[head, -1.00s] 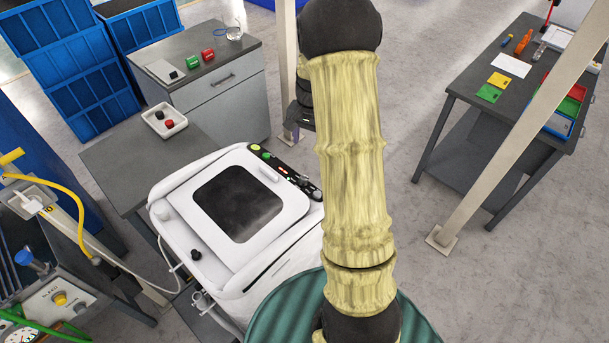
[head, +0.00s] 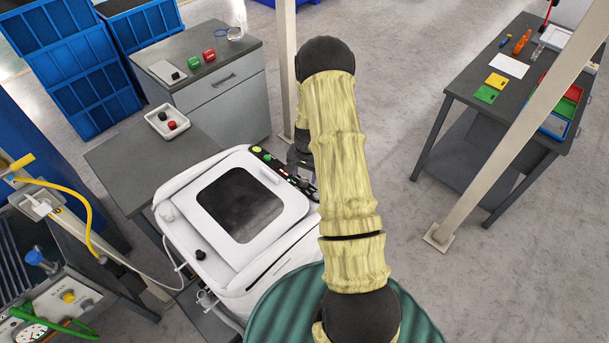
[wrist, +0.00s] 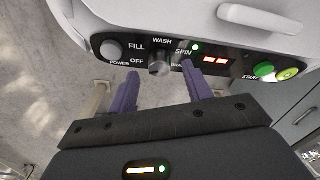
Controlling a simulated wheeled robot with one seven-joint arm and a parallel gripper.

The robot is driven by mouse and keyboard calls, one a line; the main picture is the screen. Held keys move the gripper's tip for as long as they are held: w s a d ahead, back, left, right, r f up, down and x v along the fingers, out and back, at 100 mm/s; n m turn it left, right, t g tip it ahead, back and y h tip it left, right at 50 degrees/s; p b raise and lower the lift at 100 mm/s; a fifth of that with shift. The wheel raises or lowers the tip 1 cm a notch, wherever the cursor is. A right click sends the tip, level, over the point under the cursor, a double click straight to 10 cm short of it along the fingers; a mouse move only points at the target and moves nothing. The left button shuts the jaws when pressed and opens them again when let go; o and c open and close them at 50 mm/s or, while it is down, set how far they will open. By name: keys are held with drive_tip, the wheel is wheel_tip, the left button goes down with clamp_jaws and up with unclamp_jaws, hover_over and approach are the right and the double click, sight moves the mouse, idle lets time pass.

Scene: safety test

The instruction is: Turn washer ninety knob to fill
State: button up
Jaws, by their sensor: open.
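The washer (head: 180,208) is white with a dark window, left of my arm. Its black control panel (head: 268,160) runs along its far right edge. In the wrist view, the grey dial knob (wrist: 160,68) sits on the panel among the labels FILL, WASH, SPIN and OFF. FILL is at its upper left. Its pointing direction is too small to tell. My gripper (wrist: 160,70) has two purple fingers, spread apart, with the knob between their tips in the picture. Contact is not clear. In the head view my arm hides most of the gripper.
Left of the dial is a round POWER knob (wrist: 112,50). To the right are a red display (wrist: 215,60) and a green START button (wrist: 263,69). A white handle (wrist: 258,18) juts out above the panel. A pale post (head: 287,70) stands behind my arm.

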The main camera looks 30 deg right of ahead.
drive_tip(key=shift+w+f, duration=0.1)
drive_tip(key=shift+f, duration=1.05)
drive_tip(key=c, duration=1)
drive_tip(key=shift+o, duration=0.2)
drive_tip(key=shift+w+a+f+m+g+b, duration=0.1)
drive_tip(key=shift+m+g+b, duration=0.35)
drive_tip(key=shift+m, duration=0.85)
drive_tip(key=m+b, duration=0.1)
drive_tip(key=m, duration=0.2)
drive_tip(key=shift+g, duration=0.35)
drive_tip(key=m+g+b, duration=0.1)
drive_tip(key=m, duration=0.1)
drive_tip(key=m+b, duration=0.1)
drive_tip(key=m, duration=0.2)
drive_tip(key=shift+w+m+g, duration=0.15)
drive_tip(key=shift+m+g, duration=0.15)
drive_tip(key=shift+g, duration=0.1)
